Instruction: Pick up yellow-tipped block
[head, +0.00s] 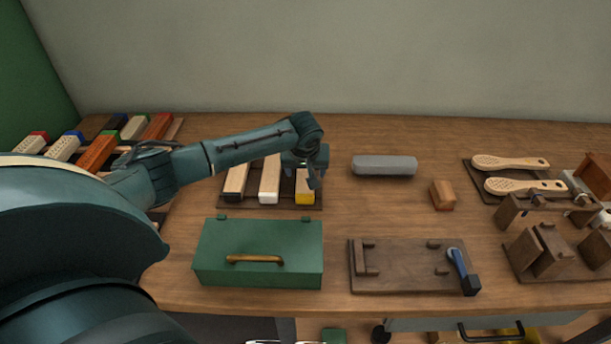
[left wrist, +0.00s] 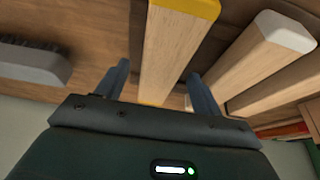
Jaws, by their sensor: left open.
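The yellow-tipped block (head: 304,197) is a pale wooden bar with a yellow end. It lies on a dark rack (head: 233,205), rightmost in a row with a white-tipped block (head: 269,185) and another pale block (head: 236,180). My left gripper (head: 314,180) is over its far part, pointing down. In the left wrist view the open fingers (left wrist: 158,70) stand on either side of the yellow-tipped block (left wrist: 172,50), with gaps showing beside it. The white-tipped block (left wrist: 265,55) is just outside one finger. My right gripper is not in view.
A green box (head: 258,270) with a brass handle stands in front of the rack. A grey bar (head: 384,166) lies to the right. A wooden fixture (head: 405,280), a small brown block (head: 443,195) and brush handles (head: 510,162) lie further right. Coloured blocks (head: 97,152) sit at left.

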